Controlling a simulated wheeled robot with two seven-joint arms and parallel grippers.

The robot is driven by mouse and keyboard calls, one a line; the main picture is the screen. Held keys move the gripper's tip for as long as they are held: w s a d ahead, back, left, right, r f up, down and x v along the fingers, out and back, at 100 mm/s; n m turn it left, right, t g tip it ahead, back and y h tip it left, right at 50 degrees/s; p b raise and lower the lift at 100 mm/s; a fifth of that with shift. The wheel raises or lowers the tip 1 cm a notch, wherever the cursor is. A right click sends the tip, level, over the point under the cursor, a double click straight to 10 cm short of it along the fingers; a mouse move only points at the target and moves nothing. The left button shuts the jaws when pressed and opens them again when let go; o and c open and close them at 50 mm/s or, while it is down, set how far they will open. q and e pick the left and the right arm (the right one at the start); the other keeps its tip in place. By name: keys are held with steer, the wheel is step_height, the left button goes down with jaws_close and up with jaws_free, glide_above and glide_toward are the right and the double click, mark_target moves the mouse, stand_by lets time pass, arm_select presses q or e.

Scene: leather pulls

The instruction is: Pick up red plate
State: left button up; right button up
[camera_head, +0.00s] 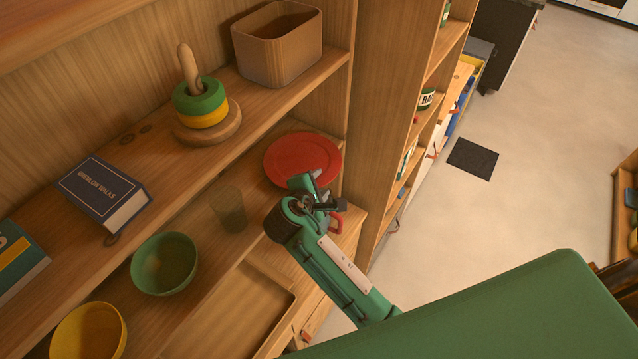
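The red plate (298,152) lies flat on the lower shelf, at its right end near the upright side panel. My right gripper (322,180) is at the plate's front right edge, with its grey fingertips over or next to the rim. The gripper covers a small part of that rim. Its fingers are small and partly hidden, so I cannot tell whether they touch the plate or how far apart they are. The plate looks level on the shelf. My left gripper is not in view.
A glass (229,209), a green bowl (164,263), a yellow bowl (89,333) and a tray (290,300) are left of my arm. The upper shelf holds a ring stacker (201,103), a wooden bin (277,48) and a blue book (101,192). Floor (540,150) is open at right.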

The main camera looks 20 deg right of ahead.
steer(key=v, duration=1.3)
steer(key=shift+s+a+r, duration=0.15)
steer(key=shift+s+a, duration=0.05)
steer(key=shift+s, duration=0.15)
